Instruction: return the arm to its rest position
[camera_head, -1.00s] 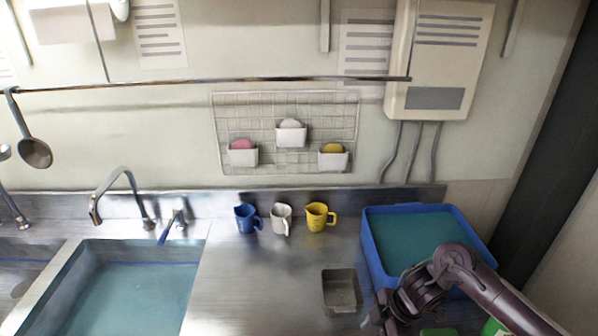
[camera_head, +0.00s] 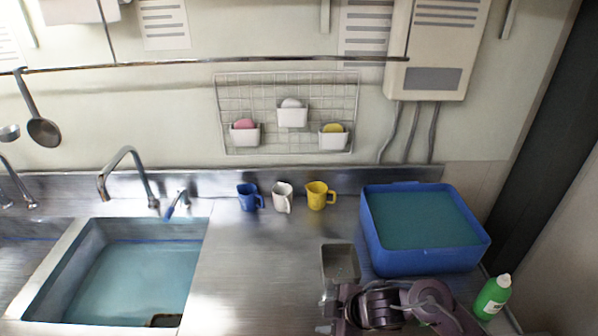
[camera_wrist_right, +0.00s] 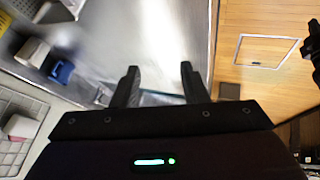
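My right arm comes in at the bottom right of the head view, folded low over the counter. Its gripper (camera_head: 326,314) points left, just below the grey-brown tray (camera_head: 341,262). In the wrist view the right gripper (camera_wrist_right: 160,78) has its two fingers apart, with nothing held between them. My left gripper is not seen in the head view; a dark part at the right edge of the wrist view is too cut off to identify.
A blue bin (camera_head: 424,263) of teal water and a green bottle (camera_head: 492,297) stand at right. Blue (camera_head: 247,198), white (camera_head: 281,196) and yellow (camera_head: 316,195) mugs stand by the wall. A sink (camera_head: 66,272) with a brown object (camera_head: 165,320) is at left. Mid-counter is clear.

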